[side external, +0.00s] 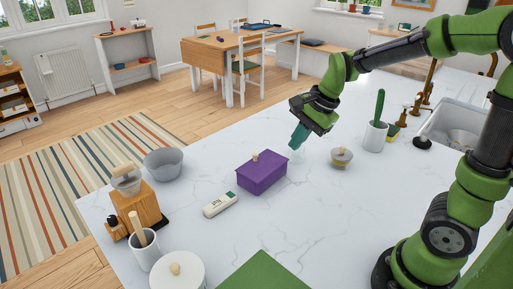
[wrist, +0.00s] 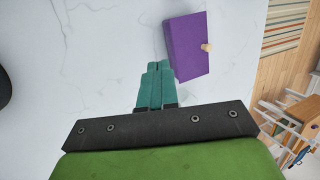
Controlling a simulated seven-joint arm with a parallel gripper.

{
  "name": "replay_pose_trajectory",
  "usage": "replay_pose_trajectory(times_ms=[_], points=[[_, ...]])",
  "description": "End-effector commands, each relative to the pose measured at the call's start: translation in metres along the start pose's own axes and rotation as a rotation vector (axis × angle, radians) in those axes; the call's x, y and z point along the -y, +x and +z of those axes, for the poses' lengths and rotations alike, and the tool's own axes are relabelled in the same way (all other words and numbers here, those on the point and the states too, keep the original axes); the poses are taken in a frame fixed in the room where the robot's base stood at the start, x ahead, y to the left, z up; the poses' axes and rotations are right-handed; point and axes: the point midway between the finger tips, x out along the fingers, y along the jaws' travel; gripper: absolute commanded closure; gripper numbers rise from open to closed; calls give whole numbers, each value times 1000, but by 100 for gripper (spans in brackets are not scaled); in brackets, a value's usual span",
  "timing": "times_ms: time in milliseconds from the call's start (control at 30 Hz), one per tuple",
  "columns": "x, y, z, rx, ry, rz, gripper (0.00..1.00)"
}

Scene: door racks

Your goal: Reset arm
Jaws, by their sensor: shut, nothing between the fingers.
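My gripper (side external: 295,146) hangs over the white marble counter (side external: 300,200), its teal fingers pointing down. In the wrist view my gripper (wrist: 160,66) has its two fingers together, with nothing between them. A purple box (side external: 262,173) with a small wooden knob sits on the counter, to the left of the fingers in the side view. The purple box (wrist: 186,48) lies just beyond the fingertips to the right in the wrist view. I cannot tell the exact height of the fingertips above the counter.
A lidded bowl (side external: 341,158) and a white utensil cup (side external: 375,136) stand right of my gripper. A white-and-green packet (side external: 220,204) and a grey bowl (side external: 164,163) are to the left. A wooden grinder (side external: 140,205), white pot (side external: 178,272) and green board (side external: 263,273) are nearer. A sink (side external: 455,125) is at right.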

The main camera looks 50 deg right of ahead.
Motion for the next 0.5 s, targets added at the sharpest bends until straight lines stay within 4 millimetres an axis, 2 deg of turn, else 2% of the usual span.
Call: replay_pose_trajectory(times_ms=[33, 200, 300, 400, 500], points=[[-11, -12, 13, 7, -176, -24, 100], [-52, -45, 51, -24, -794, -100, 100], [-73, -58, 66, -72, -1043, -138, 100], [-87, -68, 74, -119, -1158, -171, 100], [-92, -76, 79, -151, -1183, -200, 100]])
